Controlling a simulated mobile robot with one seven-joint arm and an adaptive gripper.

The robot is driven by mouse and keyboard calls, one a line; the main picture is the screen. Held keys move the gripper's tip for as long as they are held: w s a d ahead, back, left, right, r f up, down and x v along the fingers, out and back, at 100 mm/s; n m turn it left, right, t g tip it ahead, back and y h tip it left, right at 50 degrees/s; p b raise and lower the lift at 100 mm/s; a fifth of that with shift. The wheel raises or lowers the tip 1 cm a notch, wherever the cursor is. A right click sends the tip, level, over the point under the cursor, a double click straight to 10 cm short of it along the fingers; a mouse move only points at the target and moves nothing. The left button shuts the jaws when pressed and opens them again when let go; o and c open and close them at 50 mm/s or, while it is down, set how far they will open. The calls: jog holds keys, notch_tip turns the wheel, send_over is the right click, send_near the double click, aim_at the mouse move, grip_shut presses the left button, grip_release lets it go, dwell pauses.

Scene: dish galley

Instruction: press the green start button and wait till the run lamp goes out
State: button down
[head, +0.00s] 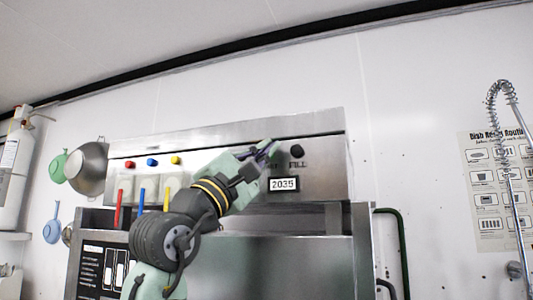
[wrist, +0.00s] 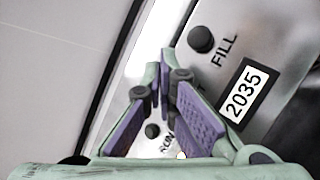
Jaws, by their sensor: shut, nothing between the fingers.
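My gripper (head: 268,151) is shut and empty, its tips at the right part of the steel machine's front panel (head: 325,180). It also shows in the wrist view (wrist: 162,75), with the fingertips together over the panel. I cannot tell whether they touch it. A dark round fitting (wrist: 152,130) beside a partly covered label that seems to read RUN shows between the fingers; it looks unlit. A black round fitting (wrist: 201,39) marked FILL is to the right of the fingertips. No green button can be made out; the gripper covers part of the panel.
A 2035 number plate (head: 284,184) sits below FILL. Red (head: 131,165), blue (head: 151,162) and yellow (head: 175,160) knobs are on the left of the panel. Pans (head: 90,166) hang at left; a spring hose tap (head: 513,150) stands at right.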

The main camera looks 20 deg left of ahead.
jog(key=shift+w, duration=0.45)
dwell(0.4)
jog(key=shift+s, duration=0.9)
jog(key=shift+s+b, duration=0.1)
jog(key=shift+b, duration=0.2)
jog(key=s+b, duration=0.1)
jog(key=s, duration=0.3)
jog(key=shift+s, duration=0.4)
jog(key=shift+a, duration=0.1)
